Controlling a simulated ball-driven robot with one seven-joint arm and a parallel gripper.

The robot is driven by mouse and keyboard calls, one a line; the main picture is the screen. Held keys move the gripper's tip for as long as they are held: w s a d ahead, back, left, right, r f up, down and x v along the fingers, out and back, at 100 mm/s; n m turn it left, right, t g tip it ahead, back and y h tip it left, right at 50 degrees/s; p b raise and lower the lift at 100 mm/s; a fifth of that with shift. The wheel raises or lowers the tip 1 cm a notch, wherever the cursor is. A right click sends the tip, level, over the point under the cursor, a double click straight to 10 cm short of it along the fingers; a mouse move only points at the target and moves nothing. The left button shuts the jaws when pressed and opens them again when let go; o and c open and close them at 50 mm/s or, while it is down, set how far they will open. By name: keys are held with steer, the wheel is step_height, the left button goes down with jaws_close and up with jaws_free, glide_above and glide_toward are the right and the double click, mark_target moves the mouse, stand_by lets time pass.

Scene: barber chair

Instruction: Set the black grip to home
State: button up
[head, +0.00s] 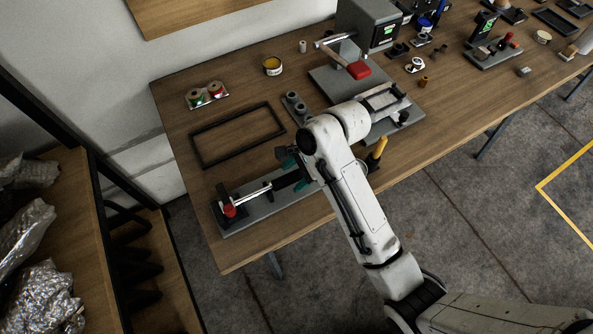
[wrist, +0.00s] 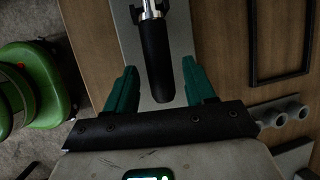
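The black grip (wrist: 157,60) is a dark cylindrical sleeve on a bright metal rod. In the wrist view it lies between the two teal fingers of my gripper (wrist: 159,68), with a gap on each side. My gripper is open and does not appear to touch it. In the head view the grip (head: 285,182) is partly hidden by my gripper (head: 295,174). Its rod (head: 253,195) runs left to a dark bracket with a red knob (head: 229,210), on a grey base plate (head: 262,212) at the table's near left edge.
A black rectangular frame (head: 238,134) lies behind the plate. A yellow handle (head: 380,147) stands right of my gripper. A red-handled press (head: 358,70) stands farther back. A green rounded object (wrist: 35,85) is at left in the wrist view, beyond the table edge.

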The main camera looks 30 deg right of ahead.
steer(key=p+v, duration=0.2)
steer(key=v, duration=0.8)
steer(key=shift+d+r+p, duration=0.2)
steer(key=shift+r+p, duration=0.15)
steer(key=shift+p, duration=0.05)
steer(key=shift+s+f, duration=0.1)
steer(key=s+d+f+n+h, duration=0.1)
steer(key=s+d+f+n, duration=0.1)
steer(key=s+n, duration=0.3)
steer(key=s+d+f+n+h+b, duration=0.1)
steer(key=s+d+f+n+h, duration=0.1)
steer(key=s+f+n, duration=0.2)
steer(key=s+d+f+n+g+h, duration=0.1)
steer(key=s+f+n, duration=0.3)
steer(key=s+n, duration=0.4)
steer(key=s+d, duration=0.1)
steer(key=s, duration=0.2)
steer(key=shift+s+h+b, duration=0.3)
steer(key=shift+s, duration=0.05)
